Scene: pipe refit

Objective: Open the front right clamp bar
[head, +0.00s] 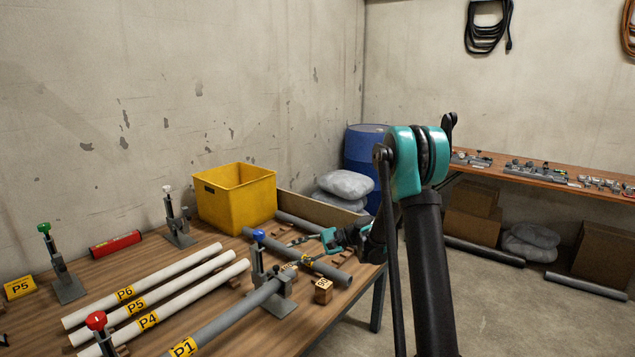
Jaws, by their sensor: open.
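The clamp with the blue knob (258,236) stands at the front right of the clamp stands. Its grey base (280,305) is on the wooden table, and the grey pipe P1 (222,324) runs into it. It is too small to tell how its bar lies over the pipe. My gripper (290,251) is just right of this clamp, low over the table, fingers apart and pointing left. I see nothing between the fingers. A gap shows between them and the blue knob, though depth is hard to judge. A grey pipe (337,273) lies below and behind the gripper.
Clamps with red (96,321), green (43,228) and white (168,189) knobs stand to the left. White pipes (190,284) lie between them. A small wooden block (323,291) sits near the front edge. A yellow bin (234,200) stands behind.

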